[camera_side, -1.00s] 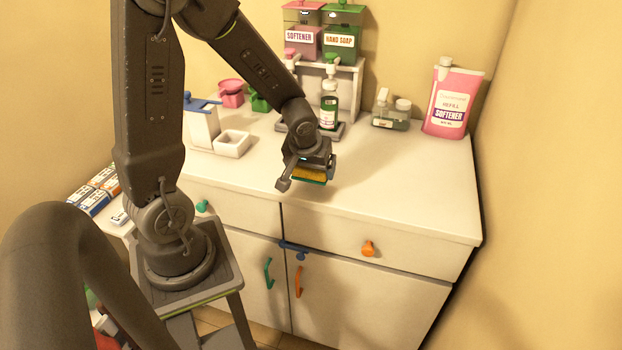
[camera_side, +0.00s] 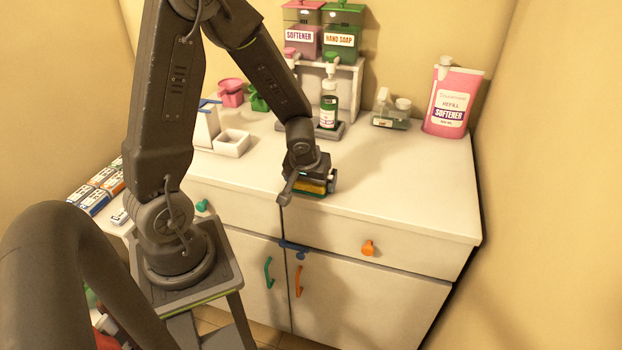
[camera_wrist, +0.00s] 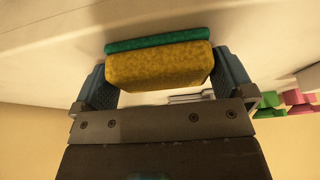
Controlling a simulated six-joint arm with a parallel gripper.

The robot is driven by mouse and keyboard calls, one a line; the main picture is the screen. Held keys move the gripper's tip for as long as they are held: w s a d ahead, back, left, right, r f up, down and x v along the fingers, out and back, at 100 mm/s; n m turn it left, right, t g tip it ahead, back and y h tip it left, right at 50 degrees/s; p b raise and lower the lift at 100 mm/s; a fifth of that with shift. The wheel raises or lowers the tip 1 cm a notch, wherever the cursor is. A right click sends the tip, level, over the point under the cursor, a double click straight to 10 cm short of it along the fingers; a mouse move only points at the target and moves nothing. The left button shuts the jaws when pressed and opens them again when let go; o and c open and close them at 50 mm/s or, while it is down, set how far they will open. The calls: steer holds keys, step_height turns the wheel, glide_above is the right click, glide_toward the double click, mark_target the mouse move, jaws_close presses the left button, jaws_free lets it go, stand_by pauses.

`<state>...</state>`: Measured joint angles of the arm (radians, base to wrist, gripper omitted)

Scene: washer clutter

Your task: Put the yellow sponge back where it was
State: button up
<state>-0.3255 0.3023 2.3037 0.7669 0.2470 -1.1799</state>
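The yellow sponge (camera_side: 312,188), with a green scrub layer, is between the fingers of my gripper (camera_side: 311,187), near the front edge of the white countertop. In the wrist view the sponge (camera_wrist: 158,66) spans the space between both blue-grey fingers of my gripper (camera_wrist: 162,76), and its sides meet them. Its green layer faces the countertop. The sponge is low, at or just above the surface; I cannot tell whether it touches.
The white countertop (camera_side: 400,185) is clear to the right. Behind stand a green bottle (camera_side: 328,108) on a tray, a small clear container (camera_side: 390,112) and a pink softener pouch (camera_side: 454,100). A small white dish (camera_side: 232,143) is to the left.

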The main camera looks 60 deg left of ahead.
steer(key=shift+r, duration=0.15)
steer(key=v, duration=1.2)
steer(key=s+d+r+m+t+h, duration=0.2)
steer(key=s+d+r+m, duration=0.6)
steer(key=d, duration=0.4)
steer(key=shift+s+r+m+h, duration=0.4)
steer(key=shift+r+m+h, duration=0.15)
steer(key=shift+r, duration=0.35)
